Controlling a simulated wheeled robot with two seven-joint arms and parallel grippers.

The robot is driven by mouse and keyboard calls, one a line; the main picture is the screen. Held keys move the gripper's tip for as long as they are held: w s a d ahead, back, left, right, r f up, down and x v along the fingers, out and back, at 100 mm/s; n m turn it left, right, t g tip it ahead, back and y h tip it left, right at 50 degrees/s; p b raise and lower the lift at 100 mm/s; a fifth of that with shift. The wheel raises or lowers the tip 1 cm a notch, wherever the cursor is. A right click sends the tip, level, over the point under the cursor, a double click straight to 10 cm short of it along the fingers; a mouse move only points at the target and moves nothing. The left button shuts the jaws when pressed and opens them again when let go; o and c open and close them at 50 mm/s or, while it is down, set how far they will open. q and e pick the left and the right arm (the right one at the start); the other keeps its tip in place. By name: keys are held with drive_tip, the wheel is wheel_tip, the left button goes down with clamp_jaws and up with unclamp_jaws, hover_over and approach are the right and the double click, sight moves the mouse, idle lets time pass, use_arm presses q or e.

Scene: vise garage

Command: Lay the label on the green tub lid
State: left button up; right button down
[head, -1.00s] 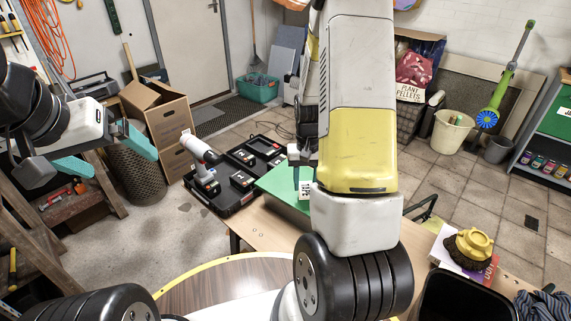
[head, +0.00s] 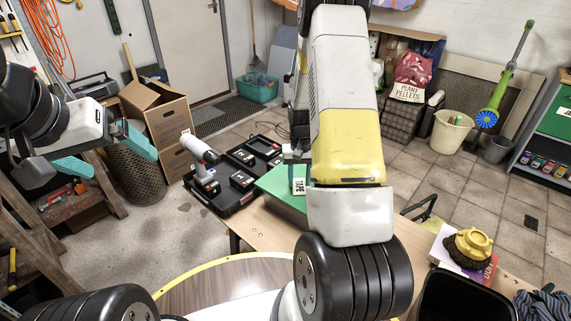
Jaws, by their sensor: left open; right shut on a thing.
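The small white label with dark print (head: 300,187) shows against the lid, just left of my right arm. My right gripper (head: 298,170) is mostly hidden by its own arm; it is shut on the label, over the lid. I cannot tell whether the label touches the lid. My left gripper (head: 106,152) is open and empty at the left, with its teal fingers wide apart, far from the lid.
Cardboard boxes (head: 160,115) stand behind my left gripper.

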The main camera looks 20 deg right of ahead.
drive_tip(key=shift+s+f, duration=0.1)
drive_tip(key=shift+f, duration=0.1)
drive_tip(key=shift+s+f, duration=0.15)
drive_tip(key=shift+f, duration=0.3)
drive_tip(key=c, duration=0.8)
unclamp_jaws()
drive_tip(key=shift+c, duration=0.2)
wheel_tip(320, 180, up, 13)
wheel_tip(320, 180, up, 14)
drive_tip(key=n+t+y, duration=0.1)
drive_tip(key=t, duration=0.2)
hover_over(299, 184)
drive_tip(key=s+a, duration=0.6)
drive_tip(key=s, duration=0.1)
drive_tip(key=s+a+r+t, duration=0.1)
drive_tip(key=s+a+r, duration=0.1)
drive_tip(key=s, duration=0.3)
drive_tip(key=s+a+r+n+t, duration=0.1)
drive_tip(key=s+a+r, duration=0.1)
drive_tip(key=s, duration=0.3)
drive_tip(key=s+a+r+n+t+y, duration=0.1)
drive_tip(key=s+a+r, duration=0.1)
drive_tip(key=s, duration=0.3)
drive_tip(key=shift+a+r, duration=0.2)
drive_tip(key=shift+r, duration=0.65)
